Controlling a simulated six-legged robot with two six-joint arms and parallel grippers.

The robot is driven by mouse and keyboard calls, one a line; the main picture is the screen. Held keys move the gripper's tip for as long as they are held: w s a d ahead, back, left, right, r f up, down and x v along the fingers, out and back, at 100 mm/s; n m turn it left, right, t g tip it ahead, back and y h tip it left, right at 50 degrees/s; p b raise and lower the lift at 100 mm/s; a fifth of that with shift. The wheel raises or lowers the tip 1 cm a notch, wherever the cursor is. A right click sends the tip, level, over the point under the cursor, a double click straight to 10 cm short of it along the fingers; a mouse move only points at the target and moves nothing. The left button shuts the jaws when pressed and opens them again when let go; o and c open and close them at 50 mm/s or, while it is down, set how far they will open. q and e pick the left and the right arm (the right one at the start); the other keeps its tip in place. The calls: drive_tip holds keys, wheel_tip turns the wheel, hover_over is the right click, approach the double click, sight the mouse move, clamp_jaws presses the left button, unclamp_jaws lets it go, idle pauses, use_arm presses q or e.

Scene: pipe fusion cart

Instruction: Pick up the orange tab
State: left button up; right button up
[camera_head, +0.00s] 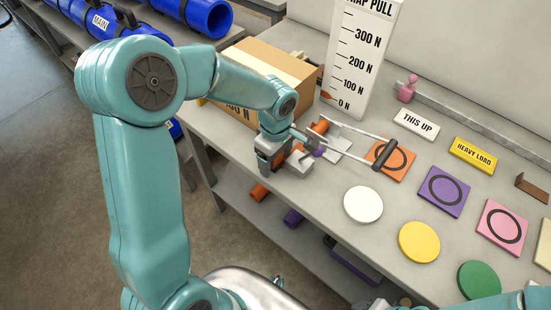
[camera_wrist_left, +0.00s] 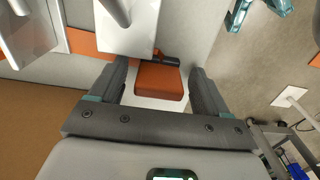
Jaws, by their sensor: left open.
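The orange tab (camera_wrist_left: 160,80) is a small rounded block in the left wrist view. It lies between the two dark fingers of my left gripper (camera_wrist_left: 163,84), with a gap visible on each side. A pale surface shows around its lower end. In the head view my left gripper (camera_head: 284,158) is over the left edge of the table, beside a grey fixture with orange and purple parts. The gripper is open and holds nothing. In the head view I cannot clearly tell the tab from the other orange parts. My right gripper is out of view.
A cardboard box (camera_head: 275,66) and an upright force scale (camera_head: 362,50) stand behind the gripper. A fixture with a dark-handled lever (camera_head: 384,152) is to its right. Coloured discs, such as a white one (camera_head: 363,204), and square plates (camera_head: 444,191) lie farther right.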

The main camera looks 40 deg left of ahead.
use_arm(q)
drive_tip(key=c, duration=1.1)
drive_tip(key=shift+w, duration=0.1)
drive_tip(key=shift+r, duration=0.1)
wheel_tip(320, 180, up, 20)
drive_tip(key=shift+f+p, duration=0.1)
drive_tip(key=shift+p, duration=0.25)
